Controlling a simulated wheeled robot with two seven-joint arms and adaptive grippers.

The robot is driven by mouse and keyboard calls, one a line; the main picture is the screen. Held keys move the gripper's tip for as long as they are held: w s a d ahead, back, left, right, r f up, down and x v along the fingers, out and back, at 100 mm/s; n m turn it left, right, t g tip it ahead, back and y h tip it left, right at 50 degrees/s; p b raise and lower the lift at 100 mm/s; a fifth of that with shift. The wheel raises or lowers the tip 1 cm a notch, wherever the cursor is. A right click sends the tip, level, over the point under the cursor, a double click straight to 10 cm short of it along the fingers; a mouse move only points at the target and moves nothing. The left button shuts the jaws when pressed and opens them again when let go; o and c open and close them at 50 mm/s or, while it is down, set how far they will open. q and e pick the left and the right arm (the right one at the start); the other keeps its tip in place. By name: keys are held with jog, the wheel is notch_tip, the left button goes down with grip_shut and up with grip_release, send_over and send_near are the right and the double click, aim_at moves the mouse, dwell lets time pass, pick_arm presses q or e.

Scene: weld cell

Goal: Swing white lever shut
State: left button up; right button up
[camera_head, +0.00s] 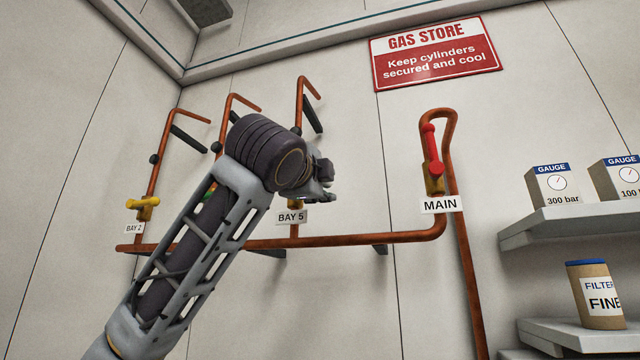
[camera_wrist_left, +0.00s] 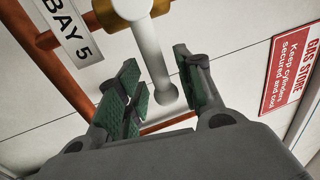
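The white lever (camera_wrist_left: 152,50) shows in the left wrist view as a pale bar with a rounded end, running from a brass valve body (camera_wrist_left: 104,12) by the BAY 5 label (camera_wrist_left: 66,27). My left gripper (camera_wrist_left: 158,88) is open, with green-padded fingers on either side of the lever's free end. Gaps show on both sides, so it is not gripped. In the head view my left gripper (camera_head: 322,182) is just above the BAY 5 label (camera_head: 291,217) and hides the lever. A bit of the brass valve (camera_head: 294,204) shows below it. My right gripper is out of view.
Copper pipes (camera_head: 340,240) run along the wall. A yellow lever (camera_head: 142,202) is at BAY 2, and a red lever (camera_head: 431,150) stands upright at MAIN. Another valve is mostly hidden behind my left arm. Shelves (camera_head: 570,222) with gauge boxes and a filter can stand at right.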

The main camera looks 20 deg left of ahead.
pick_arm(q)
jog(key=shift+s, duration=0.1)
jog(key=s+f, duration=0.2)
jog(key=s, duration=0.9)
jog(key=shift+s+a+f, duration=0.2)
jog(key=shift+s+a, duration=0.05)
jog(key=shift+s, duration=0.05)
dwell(0.7)
